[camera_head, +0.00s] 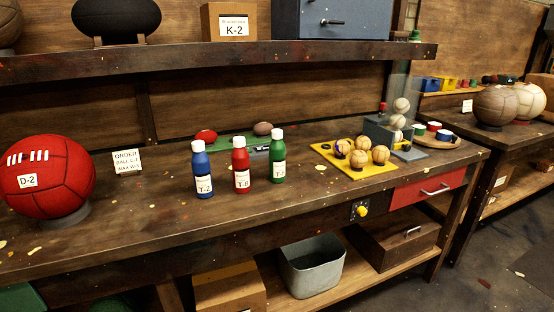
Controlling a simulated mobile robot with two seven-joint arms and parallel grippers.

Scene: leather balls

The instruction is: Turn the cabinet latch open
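A grey-blue cabinet (350,15) stands on the upper shelf, cut off by the top of the head view. A small dark latch handle (332,22) sits on its front face and lies roughly horizontal. The cabinet's upper part is out of frame. Neither of my grippers is in view, so nothing of mine touches the latch.
The upper shelf (260,55) also bears a box marked K-2 (232,22) and a dark oval ball (116,18). The bench below holds a red ball (62,190), several bottles, a yellow tray (352,183) with balls, and a grey clear-sided stand.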

